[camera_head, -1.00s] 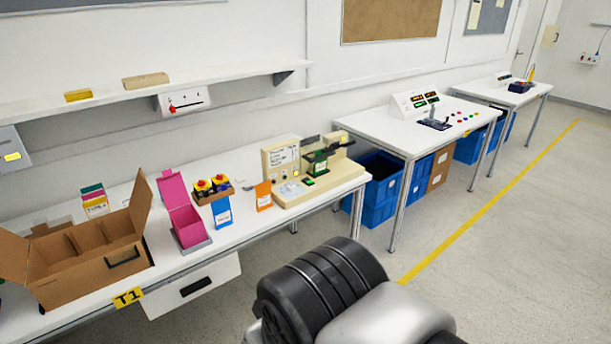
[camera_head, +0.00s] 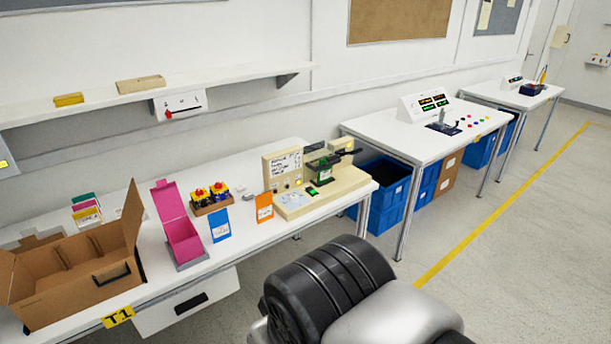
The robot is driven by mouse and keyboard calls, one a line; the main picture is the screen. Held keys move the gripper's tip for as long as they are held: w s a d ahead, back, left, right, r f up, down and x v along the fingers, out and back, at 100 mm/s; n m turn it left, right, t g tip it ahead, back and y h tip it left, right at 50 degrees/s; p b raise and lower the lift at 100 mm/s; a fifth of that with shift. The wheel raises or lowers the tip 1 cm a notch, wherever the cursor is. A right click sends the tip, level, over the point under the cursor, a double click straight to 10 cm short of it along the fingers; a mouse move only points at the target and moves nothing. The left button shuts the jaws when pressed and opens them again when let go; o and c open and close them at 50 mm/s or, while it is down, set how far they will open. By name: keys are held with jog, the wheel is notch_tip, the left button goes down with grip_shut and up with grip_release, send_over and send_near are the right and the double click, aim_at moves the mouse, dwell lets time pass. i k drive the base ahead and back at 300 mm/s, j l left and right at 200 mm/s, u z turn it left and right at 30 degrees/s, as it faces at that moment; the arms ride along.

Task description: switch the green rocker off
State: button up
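I cannot make out a green rocker for certain. A beige machine (camera_head: 345,185) stands on the near bench, with a green part (camera_head: 322,172) in its middle and a small green spot (camera_head: 313,191) on its front; both are too small to tell whether either is a rocker. The second table carries a sloped white console (camera_head: 423,105) with lit displays, a lever (camera_head: 442,119) on a dark base and several small coloured buttons (camera_head: 472,121). My gripper is not in view; only dark and grey parts of my arm show at the bottom.
The near bench (camera_head: 255,220) also holds an open cardboard box (camera_head: 75,285), a pink box (camera_head: 181,228), and blue (camera_head: 220,226) and orange (camera_head: 264,207) cards. A white box with a red pointer (camera_head: 180,104) hangs under the shelf. Blue crates (camera_head: 385,205) stand under the second table. The floor at right is clear.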

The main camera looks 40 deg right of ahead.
aim_at(311, 190)
jog(key=i+l, duration=0.5)
jog(key=l, duration=0.15)
jog(key=i+l, duration=0.5)
jog(key=l, duration=0.15)
jog(key=i+l, duration=0.5)
jog(key=l+z, duration=0.05)
jog(key=l, duration=0.1)
